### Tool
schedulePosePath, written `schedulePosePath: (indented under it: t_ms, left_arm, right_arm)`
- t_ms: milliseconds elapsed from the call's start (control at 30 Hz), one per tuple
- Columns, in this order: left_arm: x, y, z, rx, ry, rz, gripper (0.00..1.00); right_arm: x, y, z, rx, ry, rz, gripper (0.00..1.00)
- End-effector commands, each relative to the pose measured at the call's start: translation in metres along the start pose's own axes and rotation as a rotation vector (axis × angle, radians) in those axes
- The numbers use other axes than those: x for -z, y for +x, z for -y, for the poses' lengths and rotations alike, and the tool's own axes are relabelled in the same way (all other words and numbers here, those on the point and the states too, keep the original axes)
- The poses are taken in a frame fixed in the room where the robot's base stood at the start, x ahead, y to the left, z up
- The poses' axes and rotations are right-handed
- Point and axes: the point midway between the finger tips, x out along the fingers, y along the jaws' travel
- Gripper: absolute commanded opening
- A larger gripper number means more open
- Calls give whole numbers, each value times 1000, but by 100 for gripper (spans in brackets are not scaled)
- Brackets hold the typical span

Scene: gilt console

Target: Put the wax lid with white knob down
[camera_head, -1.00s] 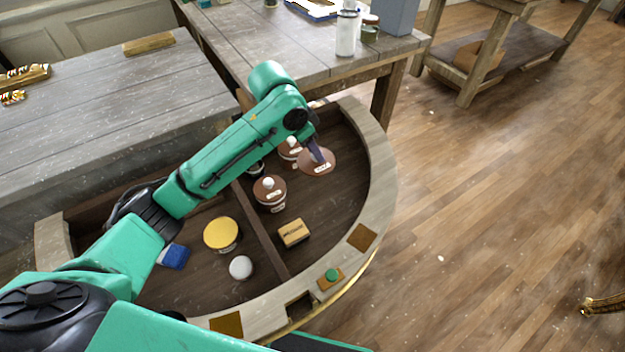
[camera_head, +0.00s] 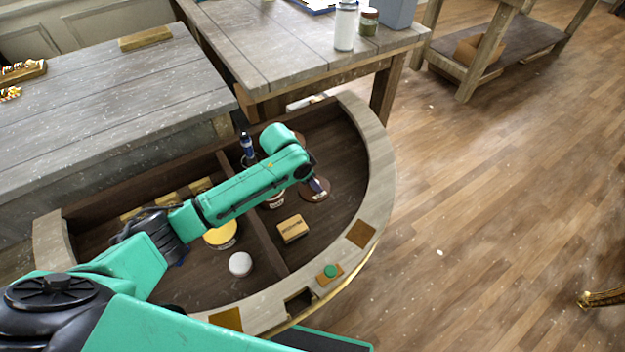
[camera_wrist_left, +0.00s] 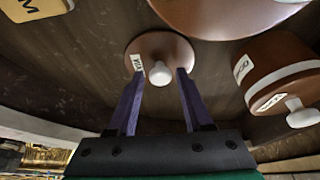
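The wax lid (camera_head: 318,197), a flat brown disc with a white label, lies on the dark floor of the console's right compartment in the head view. In the left wrist view the lid (camera_wrist_left: 178,50) shows its round white knob (camera_wrist_left: 160,74). My left gripper (camera_head: 315,184) is right over the lid. Its two fingers (camera_wrist_left: 160,77) stand apart on either side of the knob, with a visible gap on both sides, so it looks open. My right gripper is not in view.
A brown lidded jar (camera_wrist_left: 285,75) with a white knob and a larger brown round thing (camera_wrist_left: 225,14) are close to the lid. A tan box (camera_head: 292,229) lies nearer the front.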

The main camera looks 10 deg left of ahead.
Motion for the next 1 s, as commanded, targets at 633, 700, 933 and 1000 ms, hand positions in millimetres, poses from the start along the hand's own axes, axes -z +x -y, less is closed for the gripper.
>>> schedulePosePath:
  t_ms: [633,700,933,1000]
  left_arm:
    - [2,-54,1,2,1,-2,62]
    - [2,-74,1,3,0,-2,62]
    - [2,-118,0,0,0,0,62]
    - [1,-122,0,0,0,0,62]
  right_arm:
    - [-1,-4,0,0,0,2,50]
    - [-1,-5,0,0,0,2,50]
    - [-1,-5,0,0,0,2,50]
    - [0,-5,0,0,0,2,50]
